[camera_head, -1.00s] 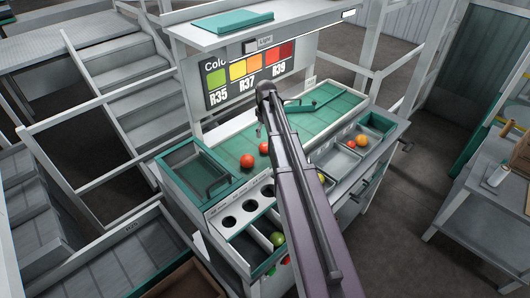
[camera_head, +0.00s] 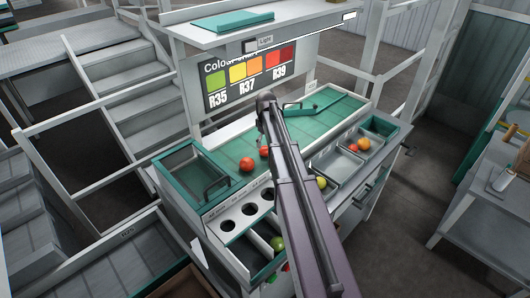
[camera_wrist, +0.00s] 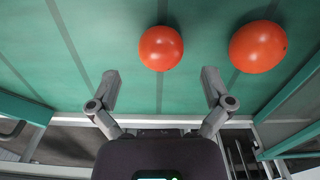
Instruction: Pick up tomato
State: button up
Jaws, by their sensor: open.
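Two red tomatoes lie apart on the green sorting surface (camera_head: 233,151). In the head view one tomato (camera_head: 247,164) is nearer the left bin and the other (camera_head: 264,152) is close beside my arm. In the wrist view one tomato (camera_wrist: 160,48) is centred just beyond my fingertips, in line with the gap between them. The other (camera_wrist: 258,46) is to its right, outside the gap. My gripper (camera_wrist: 160,76) is open and empty, with no finger touching a tomato. In the head view my arm hides most of the gripper.
A green-edged bin (camera_head: 192,172) stands left of the surface. A panel with round holes (camera_head: 228,225) lies in front. Trays at right hold an orange tomato (camera_head: 364,145) and a yellowish one (camera_head: 321,182). A green tomato (camera_head: 277,243) sits in a lower compartment. A colour chart (camera_head: 245,80) stands behind.

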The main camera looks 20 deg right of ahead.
aim_at(265, 147)
jog(key=shift+f, duration=0.1)
jog(key=shift+w+a+f+b, duration=0.1)
jog(key=shift+f+b, duration=2.45)
jog(key=shift+b, duration=0.1)
jog(key=c, duration=0.7)
